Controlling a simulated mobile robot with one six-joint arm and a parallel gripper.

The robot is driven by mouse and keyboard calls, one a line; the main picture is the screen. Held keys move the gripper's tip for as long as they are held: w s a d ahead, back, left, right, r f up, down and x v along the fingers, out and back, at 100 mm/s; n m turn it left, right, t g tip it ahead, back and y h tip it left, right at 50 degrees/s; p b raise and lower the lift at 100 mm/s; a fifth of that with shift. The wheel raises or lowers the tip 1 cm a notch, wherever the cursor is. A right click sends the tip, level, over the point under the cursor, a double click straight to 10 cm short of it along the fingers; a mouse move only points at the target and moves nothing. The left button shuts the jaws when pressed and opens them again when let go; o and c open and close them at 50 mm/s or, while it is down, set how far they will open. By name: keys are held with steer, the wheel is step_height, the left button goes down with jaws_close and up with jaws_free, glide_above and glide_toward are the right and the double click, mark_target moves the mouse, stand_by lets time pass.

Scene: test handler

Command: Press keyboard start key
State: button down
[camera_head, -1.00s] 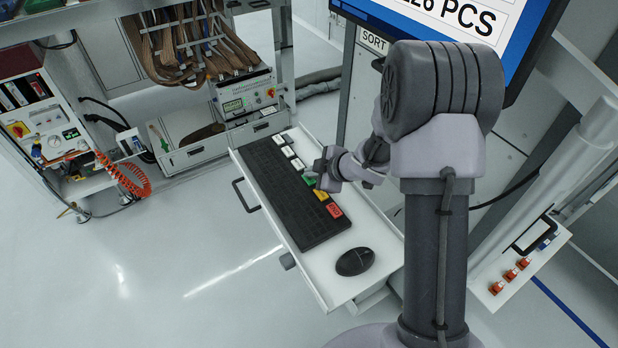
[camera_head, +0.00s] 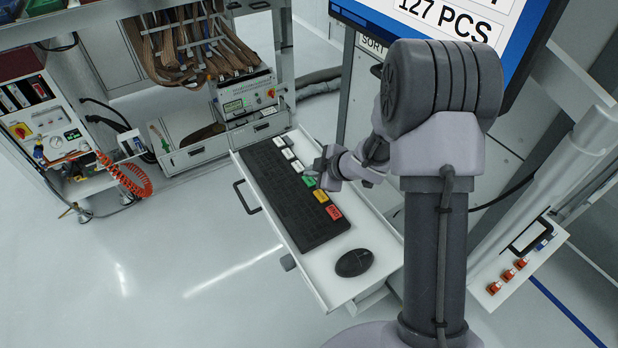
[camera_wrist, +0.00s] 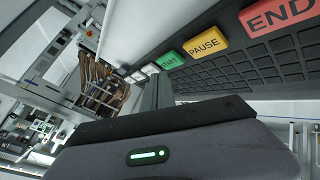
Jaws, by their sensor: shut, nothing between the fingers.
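The black keyboard (camera_head: 290,200) lies on a white pull-out drawer. Its green START key (camera_head: 309,181) is in the right-hand column, and it also shows in the wrist view (camera_wrist: 170,61), left of the yellow PAUSE key (camera_wrist: 207,42) and red END key (camera_wrist: 276,14). My gripper (camera_head: 321,169) is shut and empty over the right edge of the keyboard, close to the START key. In the wrist view the shut fingers (camera_wrist: 158,88) point at the area beside the START key. I cannot tell whether they touch it.
A black mouse (camera_head: 354,262) lies on the drawer (camera_head: 370,235) below the keyboard. A monitor (camera_head: 480,25) reading 127 PCS hangs at the top right. A test rack (camera_head: 245,100) stands behind the drawer.

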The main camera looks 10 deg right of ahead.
mark_target(312, 181)
step_height(312, 181, up, 5)
steer(key=p, duration=0.5)
stand_by(0.7)
